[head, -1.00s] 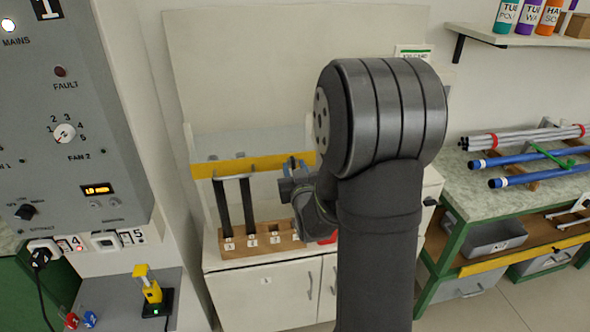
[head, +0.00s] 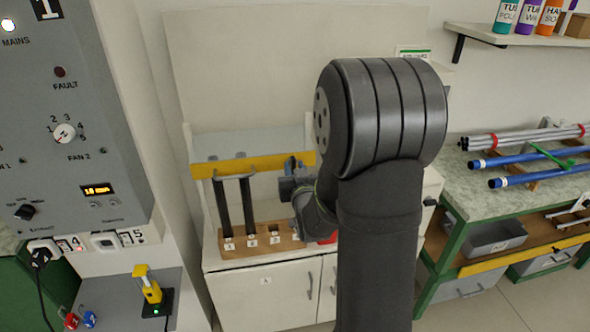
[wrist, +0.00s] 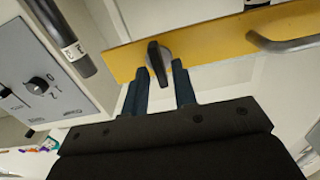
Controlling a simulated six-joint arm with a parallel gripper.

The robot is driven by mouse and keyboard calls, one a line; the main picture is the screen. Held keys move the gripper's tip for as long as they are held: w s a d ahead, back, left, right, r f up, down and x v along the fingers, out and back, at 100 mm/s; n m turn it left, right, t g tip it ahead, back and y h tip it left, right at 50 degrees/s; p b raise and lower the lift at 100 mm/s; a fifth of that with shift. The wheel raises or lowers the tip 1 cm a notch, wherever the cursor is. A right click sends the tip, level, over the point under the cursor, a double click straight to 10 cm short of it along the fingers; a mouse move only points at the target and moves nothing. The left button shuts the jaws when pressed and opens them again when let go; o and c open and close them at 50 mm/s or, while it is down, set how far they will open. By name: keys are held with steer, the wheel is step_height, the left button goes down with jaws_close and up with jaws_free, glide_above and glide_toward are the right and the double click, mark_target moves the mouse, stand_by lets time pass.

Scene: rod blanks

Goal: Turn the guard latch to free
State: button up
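The guard is a yellow bar (head: 235,165) across the front of the rod rack; it also shows in the wrist view (wrist: 215,38). The guard latch (wrist: 158,60) is a dark lever on the bar, slightly tilted and lying across the bar's width in the wrist view. My gripper (wrist: 160,82) is open, with one blue finger on each side of the latch's lower end and gaps visible on both sides. In the head view my gripper (head: 291,166) is at the bar's right end, where my arm hides part of it and the latch cannot be made out.
Two dark rods (head: 248,205) stand behind the bar in a numbered wooden block (head: 262,241) on a white cabinet (head: 265,285). A grey control panel (head: 75,110) stands at left. A bench (head: 510,190) with grey and blue rods is at right. A curved handle (wrist: 285,43) is near the latch.

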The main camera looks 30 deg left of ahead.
steer(key=shift+o, duration=0.3)
steer(key=v, duration=1.7)
steer(key=shift+d, duration=0.2)
steer(key=shift+s+r, duration=0.1)
steer(key=x, duration=1.7)
steer(key=shift+a, duration=0.25)
